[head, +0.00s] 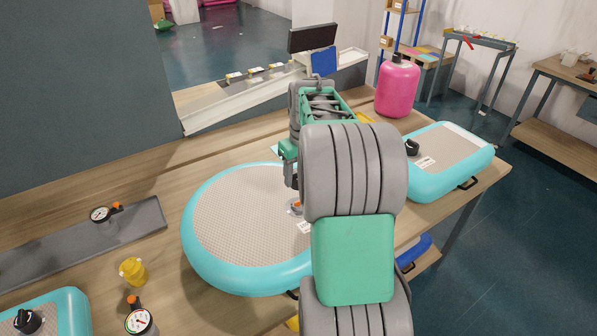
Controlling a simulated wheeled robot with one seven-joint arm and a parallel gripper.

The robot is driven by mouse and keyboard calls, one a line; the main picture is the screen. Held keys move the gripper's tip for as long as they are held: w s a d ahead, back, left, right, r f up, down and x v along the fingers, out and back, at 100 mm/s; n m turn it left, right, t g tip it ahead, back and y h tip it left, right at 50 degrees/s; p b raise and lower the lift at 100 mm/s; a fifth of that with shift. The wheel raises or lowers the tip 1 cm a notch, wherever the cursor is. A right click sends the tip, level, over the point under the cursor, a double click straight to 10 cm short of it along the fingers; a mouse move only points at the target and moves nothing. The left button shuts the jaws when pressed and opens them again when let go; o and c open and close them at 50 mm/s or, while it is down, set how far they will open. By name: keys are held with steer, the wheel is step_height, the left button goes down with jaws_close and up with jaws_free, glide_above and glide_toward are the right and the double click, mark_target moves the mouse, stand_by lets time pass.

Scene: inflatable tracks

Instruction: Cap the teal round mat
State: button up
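The teal round mat (240,215) lies flat on the wooden table, with a beige textured top and a teal rim. A small pale fitting with an orange part (294,207) shows near its right side, partly hidden by my arm. My arm crosses in front of the mat's right side. Its dark end, my gripper (291,181), is just above that fitting and mostly hidden behind my arm links. I cannot tell whether its fingers are open or whether it holds anything. No loose cap for this mat can be made out.
A teal rectangular mat (455,163) with a black knob (412,147) lies right. Another teal mat (62,309) with a black knob is bottom left. A yellow item (132,271), a gauge (139,319) and a grey tray (80,243) stand left. A pink canister (397,88) stands behind.

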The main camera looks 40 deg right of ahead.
stand_by(0.3)
steer(key=shift+w+f+p, duration=0.1)
steer(key=shift+p, duration=0.25)
steer(key=b, duration=0.3)
glide_above(298, 201)
step_height(298, 201, down, 5)
steer(key=shift+f, duration=0.35)
steer(key=shift+p, duration=0.75)
stand_by(0.6)
steer(key=shift+f+b, duration=1.05)
steer(key=shift+f, duration=1)
